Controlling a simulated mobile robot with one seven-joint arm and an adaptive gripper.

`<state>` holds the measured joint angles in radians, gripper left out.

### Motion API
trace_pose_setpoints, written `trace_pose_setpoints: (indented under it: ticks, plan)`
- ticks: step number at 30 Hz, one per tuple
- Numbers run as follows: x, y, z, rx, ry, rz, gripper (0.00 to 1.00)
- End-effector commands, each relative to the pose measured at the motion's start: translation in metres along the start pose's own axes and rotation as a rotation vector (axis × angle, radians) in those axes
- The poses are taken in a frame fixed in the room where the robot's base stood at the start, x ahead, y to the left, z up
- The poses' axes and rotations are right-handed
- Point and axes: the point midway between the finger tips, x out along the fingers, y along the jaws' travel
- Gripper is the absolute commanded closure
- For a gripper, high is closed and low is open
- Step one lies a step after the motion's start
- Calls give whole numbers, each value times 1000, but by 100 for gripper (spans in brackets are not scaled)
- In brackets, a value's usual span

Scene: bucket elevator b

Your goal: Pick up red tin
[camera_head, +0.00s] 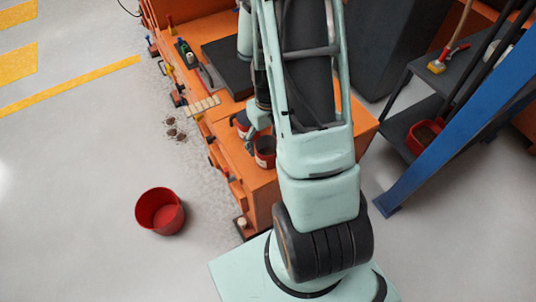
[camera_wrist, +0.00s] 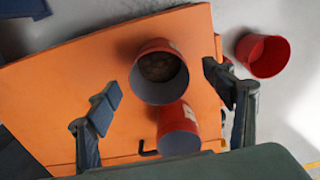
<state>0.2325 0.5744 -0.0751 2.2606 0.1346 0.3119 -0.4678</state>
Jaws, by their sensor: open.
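Two red tins stand on the orange bench top (camera_head: 252,184). One red tin (camera_head: 265,157) shows clearly in the head view; the other (camera_head: 241,122) is partly hidden behind my gripper (camera_head: 256,124). In the wrist view, one red tin (camera_wrist: 157,48) with a dark opening and brownish contents lies between my fingertips' directions. The other red tin (camera_wrist: 178,114) has a pale label and sits nearer the palm side of the picture. My gripper (camera_wrist: 162,80) is open, with a finger on each side of the tins. I cannot tell its height above them.
A red bucket (camera_head: 160,212) stands on the floor left of the bench; it also shows in the wrist view (camera_wrist: 264,56). Tools and small items line the bench's left edge. A blue beam (camera_head: 460,110) and dark shelves stand at the right.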

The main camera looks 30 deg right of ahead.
Motion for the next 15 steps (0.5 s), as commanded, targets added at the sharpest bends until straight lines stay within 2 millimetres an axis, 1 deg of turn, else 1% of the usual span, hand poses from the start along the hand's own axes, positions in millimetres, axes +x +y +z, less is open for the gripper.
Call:
trace_pose_setpoints:
  ticks: [5,12,15]
  plan:
    - [12,0,0,0,-2,-1,25]
    - [46,3,-2,1,-1,0,25]
    - [54,3,-2,1,0,0,25]
